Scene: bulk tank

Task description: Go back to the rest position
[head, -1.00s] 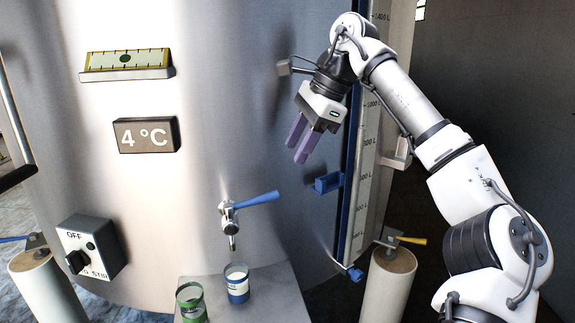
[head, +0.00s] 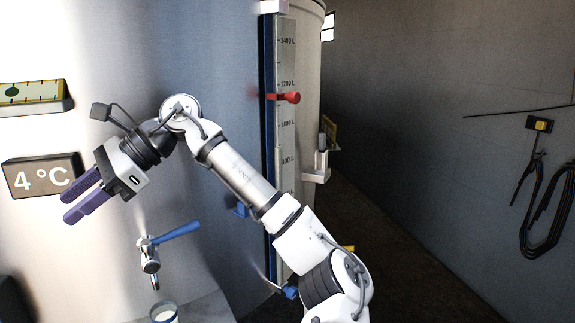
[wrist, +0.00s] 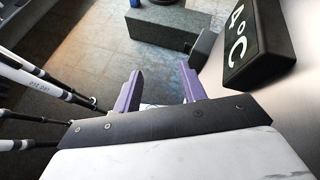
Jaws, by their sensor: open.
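My gripper (head: 73,205) is raised in front of the steel tank (head: 215,60), at the left of the head view, with its purple fingers pointing left and down. The fingers are apart, and the wrist view (wrist: 160,88) shows nothing between them. In the head view the fingers overlap the right edge of the 4 °C display (head: 28,178); in the wrist view the display (wrist: 255,45) is at the upper right, apart from the fingers.
A tap with a blue lever (head: 178,233) sticks out from the tank below my gripper, with a cup (head: 164,313) under it. A level scale (head: 286,130) with a red marker (head: 288,97) runs up the tank. Dark open floor (head: 400,270) lies to the right.

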